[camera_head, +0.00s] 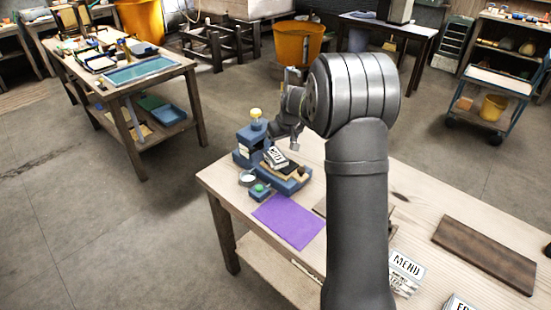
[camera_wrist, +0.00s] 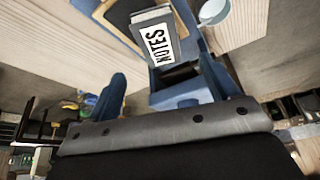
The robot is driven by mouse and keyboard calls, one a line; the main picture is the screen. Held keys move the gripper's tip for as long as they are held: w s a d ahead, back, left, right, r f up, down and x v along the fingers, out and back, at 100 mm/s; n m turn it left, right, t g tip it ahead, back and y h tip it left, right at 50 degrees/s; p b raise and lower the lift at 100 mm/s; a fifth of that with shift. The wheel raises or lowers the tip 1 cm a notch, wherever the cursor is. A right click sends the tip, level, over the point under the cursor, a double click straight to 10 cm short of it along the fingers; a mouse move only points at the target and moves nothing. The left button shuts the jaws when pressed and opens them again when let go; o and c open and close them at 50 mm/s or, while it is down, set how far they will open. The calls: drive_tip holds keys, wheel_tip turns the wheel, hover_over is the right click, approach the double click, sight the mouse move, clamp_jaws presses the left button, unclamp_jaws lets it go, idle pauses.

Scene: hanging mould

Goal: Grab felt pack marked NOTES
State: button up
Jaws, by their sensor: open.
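The felt pack marked NOTES (camera_wrist: 157,38) is a dark grey block with a white label, at the top centre of the wrist view. It lies on a brown board on a blue stand. In the head view, the pack (camera_head: 275,157) sits on the same blue stand (camera_head: 291,184) at the bench's far left corner. My gripper (camera_wrist: 163,84) is open, with one blue finger at each side in the wrist view. The pack shows beyond the fingertips, with nothing visibly held. In the head view my gripper (camera_head: 292,141) is small, above and right of the pack.
A white cup (camera_head: 248,177) and a small blue block with a green top (camera_head: 259,189) stand near the pack. A purple mat (camera_head: 288,221) lies in front. A MENU pack (camera_head: 405,266) and a dark brown board (camera_head: 485,253) are farther right. My arm hides part of the bench.

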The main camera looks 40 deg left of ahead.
sight(276, 155)
drive_tip(key=shift+x, duration=4.4)
drive_tip(key=shift+f, duration=0.25)
drive_tip(key=c, duration=1.1)
drive_tip(key=shift+r, duration=0.1)
